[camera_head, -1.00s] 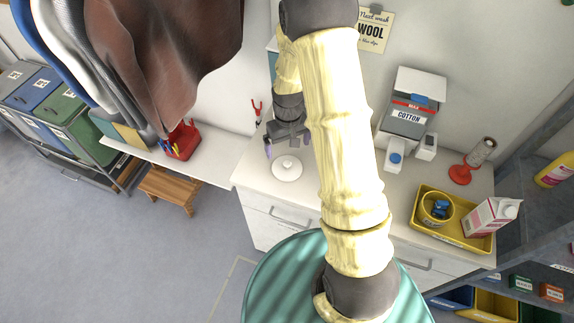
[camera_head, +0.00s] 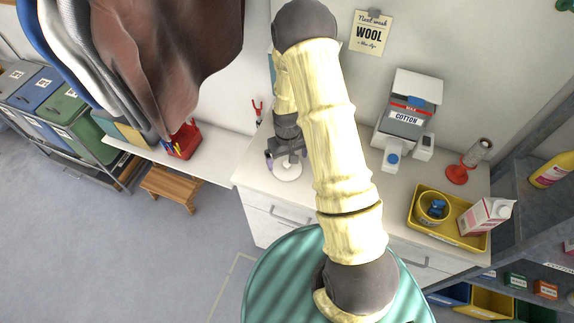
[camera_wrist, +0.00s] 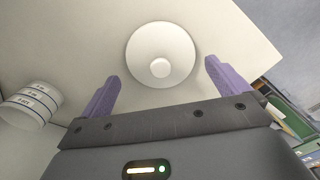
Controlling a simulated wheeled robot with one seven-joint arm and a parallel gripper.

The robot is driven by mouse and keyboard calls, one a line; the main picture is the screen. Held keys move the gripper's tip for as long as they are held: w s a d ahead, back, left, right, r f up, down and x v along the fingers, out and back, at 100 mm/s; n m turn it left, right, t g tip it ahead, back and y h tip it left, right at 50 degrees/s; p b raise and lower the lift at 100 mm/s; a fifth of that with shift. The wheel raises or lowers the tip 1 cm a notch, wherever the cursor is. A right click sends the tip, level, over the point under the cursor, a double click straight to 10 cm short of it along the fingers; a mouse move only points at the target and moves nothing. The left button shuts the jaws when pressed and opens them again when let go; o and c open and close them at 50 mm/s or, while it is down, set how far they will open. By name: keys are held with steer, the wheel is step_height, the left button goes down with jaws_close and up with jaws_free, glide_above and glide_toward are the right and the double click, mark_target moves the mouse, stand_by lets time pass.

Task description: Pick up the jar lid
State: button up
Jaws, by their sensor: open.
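The jar lid is a round white disc with a small knob (camera_wrist: 160,52). It lies flat on the white counter, and in the head view the lid (camera_head: 287,172) is partly hidden by my gripper. My gripper (camera_head: 285,160) hangs over the lid in the head view. In the wrist view my gripper (camera_wrist: 168,88) is open, its two purple fingers spread wide. The lid shows beyond and between the fingertips, with nothing held.
White containers with printed bands (camera_wrist: 30,105) stand at the left in the wrist view. The counter's left edge is near the lid.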

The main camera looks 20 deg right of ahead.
mark_target(287, 163)
steer(key=shift+f+p, duration=0.5)
steer(key=shift+f, duration=1.05)
steer(key=c, duration=0.7)
steer(key=shift+r, duration=0.2)
step_height(287, 163, up, 10)
steer(key=b, duration=0.3)
steer(key=shift+f, duration=0.15)
